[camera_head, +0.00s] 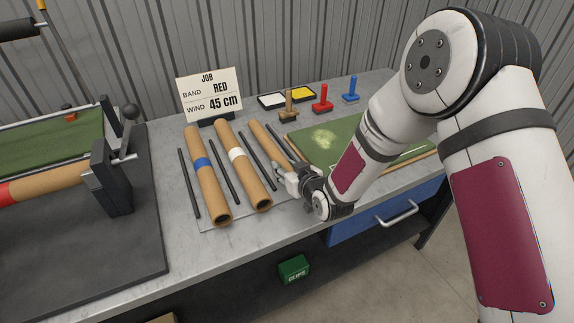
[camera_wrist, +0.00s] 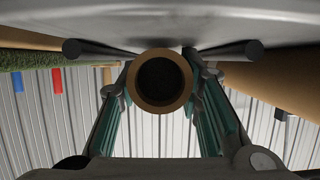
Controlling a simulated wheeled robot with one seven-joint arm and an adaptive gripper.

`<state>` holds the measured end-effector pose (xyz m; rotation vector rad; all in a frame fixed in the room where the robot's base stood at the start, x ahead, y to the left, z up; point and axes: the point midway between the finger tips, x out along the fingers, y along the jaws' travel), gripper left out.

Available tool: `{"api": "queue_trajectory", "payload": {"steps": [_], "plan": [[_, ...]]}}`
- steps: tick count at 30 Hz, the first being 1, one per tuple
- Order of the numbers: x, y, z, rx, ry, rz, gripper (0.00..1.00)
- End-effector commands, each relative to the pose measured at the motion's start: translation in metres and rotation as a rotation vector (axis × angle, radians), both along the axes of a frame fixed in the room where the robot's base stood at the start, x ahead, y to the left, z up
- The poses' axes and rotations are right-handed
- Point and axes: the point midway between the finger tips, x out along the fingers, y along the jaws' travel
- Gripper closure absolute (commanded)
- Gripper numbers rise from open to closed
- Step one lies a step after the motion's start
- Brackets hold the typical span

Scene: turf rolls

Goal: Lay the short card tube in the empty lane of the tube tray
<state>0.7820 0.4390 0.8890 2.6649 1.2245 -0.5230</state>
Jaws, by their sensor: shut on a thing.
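The short card tube (camera_head: 264,141) is plain brown, with no band in sight. My gripper (camera_head: 287,170) is shut on it near its front end. In the wrist view its open round end (camera_wrist: 162,80) sits between my fingers, with a black rail on either side. The tube lines up with the right-hand lane of the tube tray (camera_head: 214,225), between the two rightmost rails (camera_head: 257,160). I cannot tell whether it touches the tray floor. A blue-banded tube (camera_head: 207,182) and a white-banded tube (camera_head: 240,167) lie in the other lanes.
A job card (camera_head: 209,93) reading RED, 45 cm stands behind the tray. Ink pads and stamps (camera_head: 322,100) stand at the back right. A turf mat (camera_head: 322,136) lies right of the tray. A winding stand (camera_head: 112,180) stands left.

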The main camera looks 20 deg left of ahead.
Motion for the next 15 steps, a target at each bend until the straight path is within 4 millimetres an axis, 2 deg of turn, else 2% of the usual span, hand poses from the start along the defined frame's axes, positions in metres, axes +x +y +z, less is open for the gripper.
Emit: {"api": "queue_trajectory", "payload": {"steps": [10,11,12,14,15], "plan": [[-0.0006,0.0001,-0.0028,-0.001,0.002,0.001,0.98],[-0.0006,0.0001,-0.0029,-0.001,0.002,0.001,0.65],[-0.0006,0.0,-0.0031,-0.001,0.002,0.001,0.56],[-0.0009,0.0,-0.0033,-0.002,0.002,0.001,0.44],[-0.0011,0.0001,-0.0034,-0.003,0.003,0.001,0.44]]}}
